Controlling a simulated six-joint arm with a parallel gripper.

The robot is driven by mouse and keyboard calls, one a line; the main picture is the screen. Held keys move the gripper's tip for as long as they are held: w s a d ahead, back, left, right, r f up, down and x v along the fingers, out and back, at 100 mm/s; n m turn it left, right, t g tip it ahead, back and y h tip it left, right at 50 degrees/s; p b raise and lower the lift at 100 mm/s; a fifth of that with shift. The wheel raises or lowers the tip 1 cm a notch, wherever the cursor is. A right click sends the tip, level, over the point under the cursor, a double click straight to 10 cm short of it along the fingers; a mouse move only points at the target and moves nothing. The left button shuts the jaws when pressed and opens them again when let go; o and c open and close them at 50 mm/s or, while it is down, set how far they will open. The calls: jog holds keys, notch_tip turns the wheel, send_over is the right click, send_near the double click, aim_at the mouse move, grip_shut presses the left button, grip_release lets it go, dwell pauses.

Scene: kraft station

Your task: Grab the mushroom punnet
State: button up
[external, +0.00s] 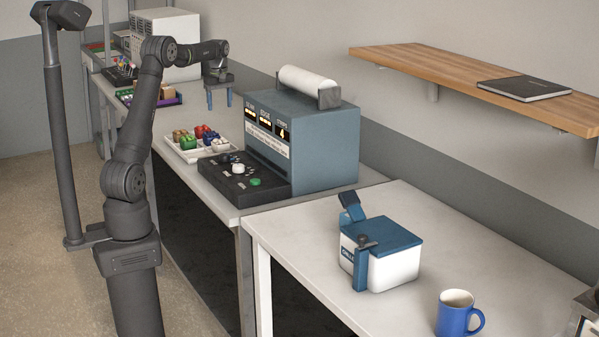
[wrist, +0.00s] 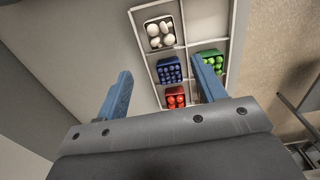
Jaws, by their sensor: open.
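The mushroom punnet (wrist: 160,33), dark-edged with several white mushrooms, sits in a top compartment of a white divided tray (wrist: 207,20) in the wrist view. In the external view the tray (external: 190,156) stands on the counter, and a pale item at its right end looks like the punnet. My gripper (external: 219,106) is open and empty above the counter, behind the tray. In the wrist view its blue fingers (wrist: 162,75) are spread wide, and the mushroom punnet shows beyond the fingertips, apart from them.
The tray also holds a blue punnet (wrist: 169,70), a red punnet (wrist: 175,97) and a green punnet (wrist: 212,60). A blue-grey machine (external: 320,140) with a black control panel (external: 245,182) stands right beside the tray. A purple organiser (external: 165,97) lies behind. Counter between is clear.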

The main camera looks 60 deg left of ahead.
send_near(220, 141)
jog(key=f, duration=0.5)
jog(key=shift+w+f, duration=0.2)
jog(key=shift+a+f, duration=0.2)
jog(key=shift+f, duration=2.4)
jog(key=c, duration=0.7)
jog(key=shift+c, duration=0.2)
